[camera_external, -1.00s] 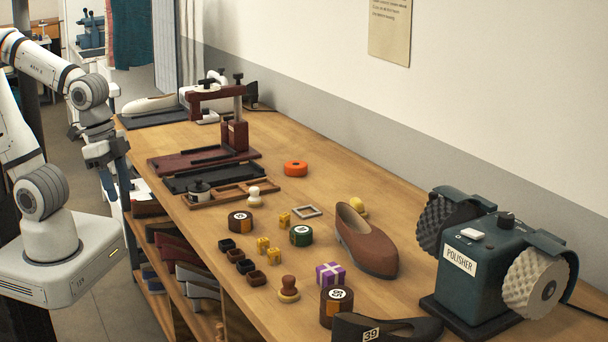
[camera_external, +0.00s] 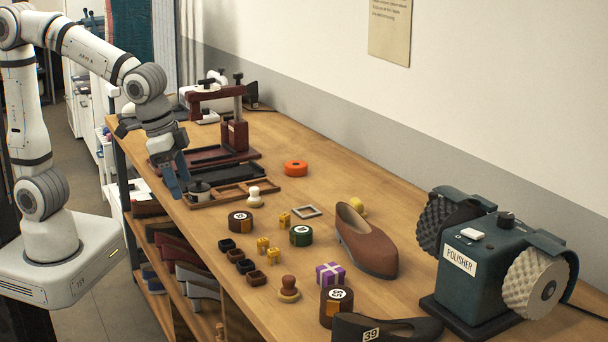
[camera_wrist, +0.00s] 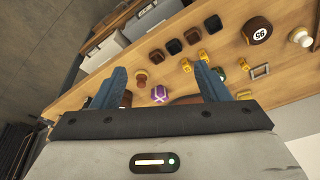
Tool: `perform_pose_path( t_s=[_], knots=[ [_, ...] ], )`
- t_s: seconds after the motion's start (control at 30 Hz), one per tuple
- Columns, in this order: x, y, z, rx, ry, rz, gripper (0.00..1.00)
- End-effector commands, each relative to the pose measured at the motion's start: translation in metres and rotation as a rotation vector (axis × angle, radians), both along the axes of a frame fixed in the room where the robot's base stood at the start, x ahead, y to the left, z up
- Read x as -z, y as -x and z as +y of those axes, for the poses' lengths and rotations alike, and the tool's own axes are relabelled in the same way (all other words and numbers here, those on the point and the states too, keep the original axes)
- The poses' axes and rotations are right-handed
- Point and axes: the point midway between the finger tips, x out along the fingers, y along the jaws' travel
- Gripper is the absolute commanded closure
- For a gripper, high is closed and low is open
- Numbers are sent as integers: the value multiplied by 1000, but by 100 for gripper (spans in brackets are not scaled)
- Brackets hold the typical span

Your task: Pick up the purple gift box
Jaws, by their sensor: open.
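The purple gift box (camera_external: 330,274) with a pale ribbon stands on the wooden bench, in the near half. It lies left of the brown shoe (camera_external: 367,243) and just behind a brown round tin marked with a number (camera_external: 337,306). My gripper (camera_external: 178,180) is open and empty near the bench's left edge, close to the black lidded pot, well away from the box. In the wrist view the purple gift box (camera_wrist: 159,95) shows between the two blue fingers of my gripper (camera_wrist: 160,70), at a distance beyond them.
A red-brown stamp (camera_external: 289,289) stands left of the box. Small dark cups (camera_external: 245,266) and yellow blocks (camera_external: 263,245) lie farther left.

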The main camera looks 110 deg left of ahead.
Motion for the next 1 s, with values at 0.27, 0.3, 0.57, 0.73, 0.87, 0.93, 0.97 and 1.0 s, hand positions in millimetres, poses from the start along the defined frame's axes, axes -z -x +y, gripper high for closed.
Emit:
perform_pose_path(
  t_s=[0.27,0.3,0.57,0.73,0.87,0.93,0.97,1.0],
  knots=[
    [27,-129,18,-223,-24,-28,32],
    [34,-146,20,-256,-28,-36,32],
    [93,-245,35,-446,-42,-85,32],
    [122,-281,41,-523,-44,-113,32],
    [132,-291,43,-547,-45,-123,32],
    [138,-293,45,-551,-45,-123,32],
    [141,-294,46,-551,-46,-121,32],
    [145,-295,47,-551,-46,-121,32]
  ],
)
